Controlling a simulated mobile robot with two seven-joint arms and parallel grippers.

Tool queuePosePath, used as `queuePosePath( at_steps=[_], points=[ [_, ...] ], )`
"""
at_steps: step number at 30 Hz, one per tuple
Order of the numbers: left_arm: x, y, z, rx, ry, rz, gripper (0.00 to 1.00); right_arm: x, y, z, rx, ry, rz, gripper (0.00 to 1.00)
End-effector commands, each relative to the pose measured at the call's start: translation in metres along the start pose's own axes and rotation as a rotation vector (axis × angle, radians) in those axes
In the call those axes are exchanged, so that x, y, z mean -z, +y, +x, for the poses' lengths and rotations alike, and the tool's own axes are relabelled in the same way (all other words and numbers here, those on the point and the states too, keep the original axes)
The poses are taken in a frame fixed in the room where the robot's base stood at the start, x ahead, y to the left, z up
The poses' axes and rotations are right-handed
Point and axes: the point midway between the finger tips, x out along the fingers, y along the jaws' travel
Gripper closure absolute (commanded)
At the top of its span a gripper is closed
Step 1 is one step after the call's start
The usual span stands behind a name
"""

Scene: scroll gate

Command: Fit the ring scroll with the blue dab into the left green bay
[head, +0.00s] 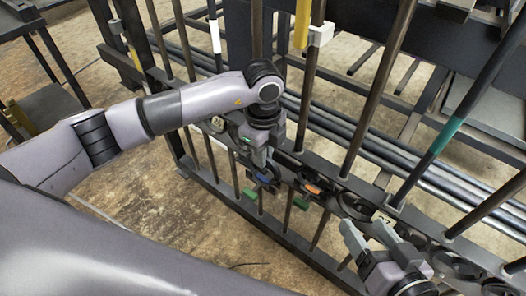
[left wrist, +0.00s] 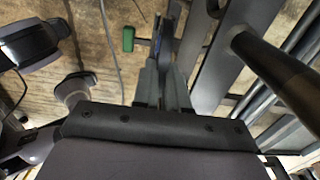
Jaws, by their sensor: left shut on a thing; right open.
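My left gripper (head: 259,158) is shut on the dark ring scroll with the blue dab (head: 263,177), at the gate's middle rail. In the left wrist view its fingers (left wrist: 166,82) point up the picture, closed on a dark, thin part (left wrist: 164,42). Two green tabs stick out below the rail, a left one (head: 250,194) and a right one (head: 300,203). One green tab (left wrist: 128,39) shows in the left wrist view, left of the fingers. Whether the scroll touches the rail is unclear. My right gripper (head: 368,236) is open and empty, lower right.
The dark gate has upright bars and a rail (head: 225,146) with several scrolls. One scroll has an orange dab (head: 312,189). A light tag (head: 383,219) sits near my right gripper. Long pipes (head: 345,131) lie behind the gate. The floor (head: 125,185) left of it is clear.

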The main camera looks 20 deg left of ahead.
Motion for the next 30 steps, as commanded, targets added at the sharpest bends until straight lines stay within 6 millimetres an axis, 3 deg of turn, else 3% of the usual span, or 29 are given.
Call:
queuePosePath(
  at_steps=[27, 28, 30],
  points=[
    [0.000, 0.000, 0.011, 0.000, 0.000, 0.000, 1.00, -0.004, 0.001, 0.002, 0.001, 0.003, 0.002, 0.32],
    [0.000, 0.000, 0.011, 0.001, 0.000, 0.000, 0.78, -0.003, 0.001, 0.002, 0.001, 0.003, 0.003, 0.32],
    [0.000, 0.000, 0.011, 0.001, 0.000, 0.000, 0.58, -0.003, 0.001, 0.002, 0.001, 0.003, 0.003, 0.32]
  ],
)
